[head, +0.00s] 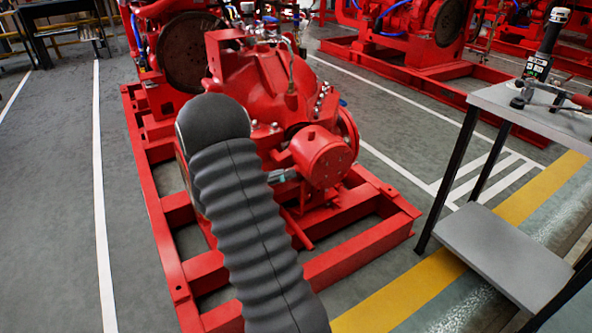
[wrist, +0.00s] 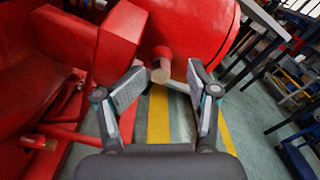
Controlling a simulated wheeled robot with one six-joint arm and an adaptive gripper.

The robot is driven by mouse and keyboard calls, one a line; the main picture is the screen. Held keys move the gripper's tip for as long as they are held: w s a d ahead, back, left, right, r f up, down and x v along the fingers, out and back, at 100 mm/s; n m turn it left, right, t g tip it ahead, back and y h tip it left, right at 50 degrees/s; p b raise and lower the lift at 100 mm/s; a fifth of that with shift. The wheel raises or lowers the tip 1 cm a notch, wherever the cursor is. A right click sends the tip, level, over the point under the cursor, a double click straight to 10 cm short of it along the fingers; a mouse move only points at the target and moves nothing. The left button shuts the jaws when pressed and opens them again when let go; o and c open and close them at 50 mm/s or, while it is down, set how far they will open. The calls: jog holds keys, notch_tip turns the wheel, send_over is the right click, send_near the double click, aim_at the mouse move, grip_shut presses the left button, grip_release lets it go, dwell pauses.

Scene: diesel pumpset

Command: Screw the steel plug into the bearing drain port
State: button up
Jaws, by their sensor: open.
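My gripper (wrist: 167,72) is open, with its two fingers apart in the wrist view. A short, pale, hexagonal-looking metal end (wrist: 160,70) sticks out of the red bearing housing (wrist: 190,30), between and beyond the fingertips. It looks like the steel plug at the drain port, but I cannot tell how far in it sits. No contact with the fingers is visible. In the head view my gripper (head: 284,175) is a small grey shape beside the red bearing housing (head: 322,158), mostly hidden by my arm. The plug and port cannot be made out there.
The red pump skid frame (head: 350,255) surrounds the work area below. A grey side table (head: 480,250) with a handheld tool (head: 543,50) stands at the right. A red block (wrist: 75,40) is close to the left finger in the wrist view. Floor is clear at left.

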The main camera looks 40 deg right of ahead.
dwell(0.4)
jog(key=v, duration=1.2)
